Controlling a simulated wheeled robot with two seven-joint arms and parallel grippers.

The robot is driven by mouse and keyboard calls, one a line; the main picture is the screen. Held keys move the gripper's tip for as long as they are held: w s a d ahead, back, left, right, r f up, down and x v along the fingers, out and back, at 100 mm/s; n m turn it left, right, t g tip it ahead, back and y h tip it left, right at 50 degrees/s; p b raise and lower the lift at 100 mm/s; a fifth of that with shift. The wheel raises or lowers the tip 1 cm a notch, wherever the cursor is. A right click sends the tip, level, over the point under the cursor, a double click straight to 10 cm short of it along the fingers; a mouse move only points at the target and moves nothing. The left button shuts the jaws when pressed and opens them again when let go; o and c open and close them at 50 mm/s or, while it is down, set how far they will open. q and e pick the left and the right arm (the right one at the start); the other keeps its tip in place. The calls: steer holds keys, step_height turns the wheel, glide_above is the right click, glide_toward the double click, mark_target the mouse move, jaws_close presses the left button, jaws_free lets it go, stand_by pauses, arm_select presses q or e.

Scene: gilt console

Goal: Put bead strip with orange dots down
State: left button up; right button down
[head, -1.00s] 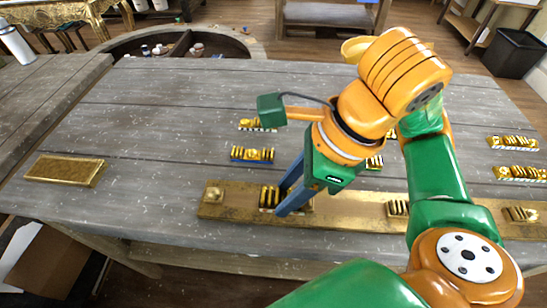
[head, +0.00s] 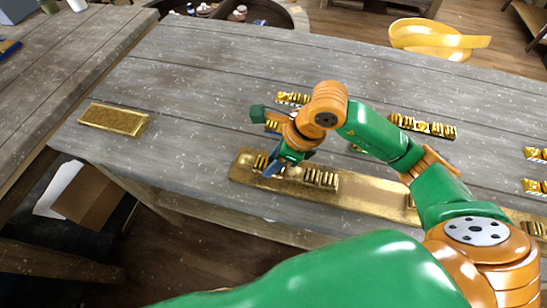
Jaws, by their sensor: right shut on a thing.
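My right gripper (head: 275,167) is at the left part of a long gold board (head: 370,198) on the grey wooden table. It is shut on a bead strip (head: 261,162), partly hidden by the fingers, low at the board. I cannot make out orange dots on it, nor whether it rests fully on the board. Another bead strip (head: 320,178) sits on the board just to the right of the gripper. My left gripper is not in view.
More bead strips lie behind the board, such as a gold one (head: 422,125) and one at the back (head: 293,98). Others lie at the right edge (head: 536,186). A gold plate (head: 114,118) lies at the left. The table (head: 200,85) between them is mostly bare.

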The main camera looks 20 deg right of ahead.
steer(key=shift+f, duration=0.25)
steer(key=shift+c, duration=2.3)
jaws_free()
steer(key=shift+r, duration=0.1)
steer(key=shift+r, duration=0.15)
steer(key=shift+r, duration=0.3)
steer(key=v, duration=1.1)
steer(key=shift+s+d+r+b, duration=0.2)
steer(key=shift+r+b, duration=0.05)
steer(key=shift+b, duration=0.15)
